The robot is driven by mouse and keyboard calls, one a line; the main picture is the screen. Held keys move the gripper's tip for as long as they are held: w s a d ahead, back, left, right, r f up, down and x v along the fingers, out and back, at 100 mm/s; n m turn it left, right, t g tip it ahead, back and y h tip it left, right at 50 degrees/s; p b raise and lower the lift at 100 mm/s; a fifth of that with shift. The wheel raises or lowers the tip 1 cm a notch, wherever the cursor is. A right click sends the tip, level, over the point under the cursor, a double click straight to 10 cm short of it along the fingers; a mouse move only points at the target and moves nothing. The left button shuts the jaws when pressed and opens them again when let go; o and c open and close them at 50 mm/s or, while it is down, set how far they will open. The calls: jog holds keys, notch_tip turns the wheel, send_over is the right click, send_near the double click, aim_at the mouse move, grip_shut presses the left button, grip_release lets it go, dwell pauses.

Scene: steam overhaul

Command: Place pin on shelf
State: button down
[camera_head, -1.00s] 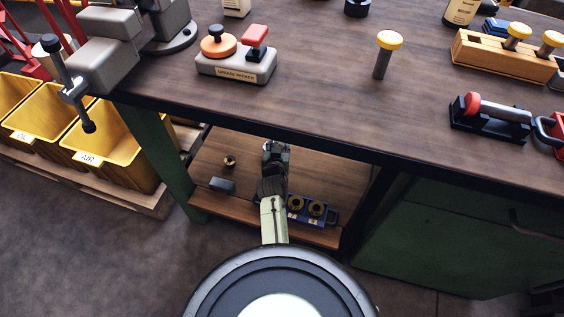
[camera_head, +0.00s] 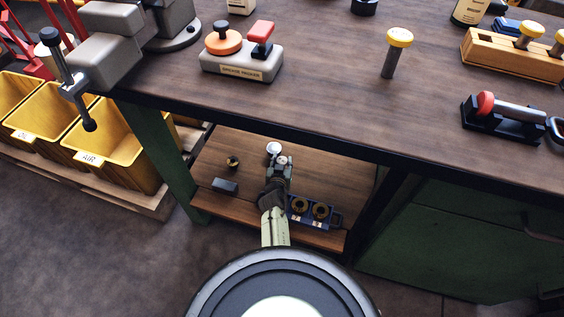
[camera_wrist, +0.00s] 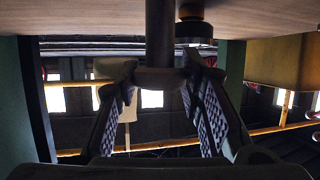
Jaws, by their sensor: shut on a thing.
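My gripper (camera_head: 279,161) is low under the benchtop, over the lower wooden shelf (camera_head: 325,165). In the wrist view its fingers (camera_wrist: 160,77) are closed around a dark upright rod, the pin (camera_wrist: 160,35). The rod runs to the top edge of that view, so its far end is cut off. In the head view the gripper hides most of the pin. A pale round top (camera_head: 273,148) shows just beyond the fingertips; I cannot tell whether it is the pin's head.
On the shelf are a small brass part (camera_head: 232,162), a grey block (camera_head: 224,186) and a blue holder with brass rings (camera_head: 331,215) close right of my arm. The benchtop (camera_head: 330,100) overhangs. A green leg (camera_head: 165,155) and yellow bins (camera_head: 110,140) stand left.

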jog(key=shift+f, duration=0.15)
jog(key=c, duration=1.1)
grip_release()
jog(key=shift+r, duration=0.25)
